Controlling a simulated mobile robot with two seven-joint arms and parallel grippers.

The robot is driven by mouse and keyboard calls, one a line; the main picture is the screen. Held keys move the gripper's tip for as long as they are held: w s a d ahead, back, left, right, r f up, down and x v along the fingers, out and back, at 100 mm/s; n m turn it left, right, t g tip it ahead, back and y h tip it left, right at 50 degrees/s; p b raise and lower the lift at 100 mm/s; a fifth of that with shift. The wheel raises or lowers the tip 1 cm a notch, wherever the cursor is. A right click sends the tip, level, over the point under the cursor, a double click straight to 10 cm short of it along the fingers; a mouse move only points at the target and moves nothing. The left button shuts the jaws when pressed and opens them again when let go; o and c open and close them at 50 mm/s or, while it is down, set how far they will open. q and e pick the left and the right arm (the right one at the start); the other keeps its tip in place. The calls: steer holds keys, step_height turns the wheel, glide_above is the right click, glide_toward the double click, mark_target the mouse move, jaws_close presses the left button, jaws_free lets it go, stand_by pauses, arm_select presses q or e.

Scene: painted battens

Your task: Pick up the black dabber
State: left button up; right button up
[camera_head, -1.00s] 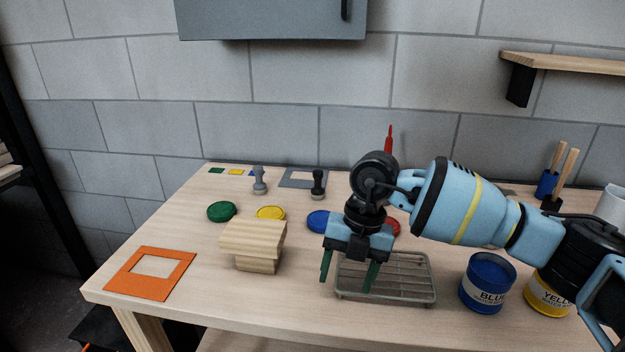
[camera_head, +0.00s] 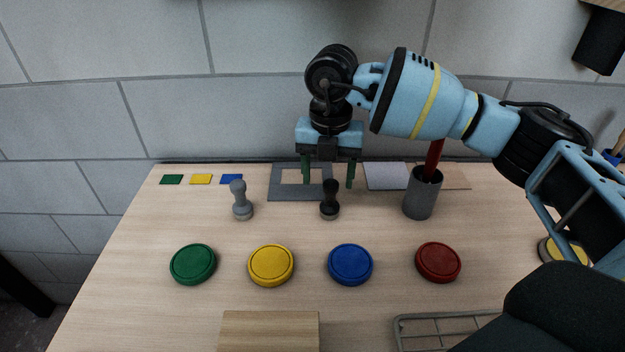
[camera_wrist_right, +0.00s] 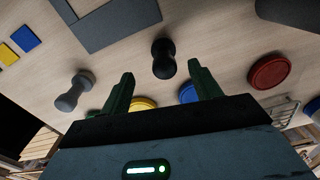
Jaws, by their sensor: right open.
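The black dabber (camera_head: 330,199) stands upright on the table, in front of the grey square frame. My right gripper (camera_head: 328,184) is open and empty, with its green fingers pointing down, apparently above and around the dabber's position in the head view. In the right wrist view the black dabber (camera_wrist_right: 163,58) lies ahead of the gap between the two open fingers (camera_wrist_right: 160,85), not touching either. My left gripper is not in view.
A grey dabber (camera_head: 241,200) stands to the left. Green (camera_head: 193,264), yellow (camera_head: 271,265), blue (camera_head: 350,264) and red (camera_head: 438,262) round pads lie in front. A grey cup (camera_head: 422,194) holding a red tool stands right of the dabber. A wire rack (camera_head: 402,335) is at the front.

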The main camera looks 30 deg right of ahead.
mark_target(330, 203)
steer(key=shift+w+r, duration=0.15)
steer(key=shift+s+f, duration=0.2)
steer(key=shift+s, duration=0.05)
steer(key=shift+d+f, duration=0.1)
steer(key=shift+f, duration=1)
steer(key=shift+s+d+f, duration=0.1)
steer(key=shift+d+f, duration=0.05)
steer(key=shift+f, duration=2.45)
steer(key=c, duration=1.1)
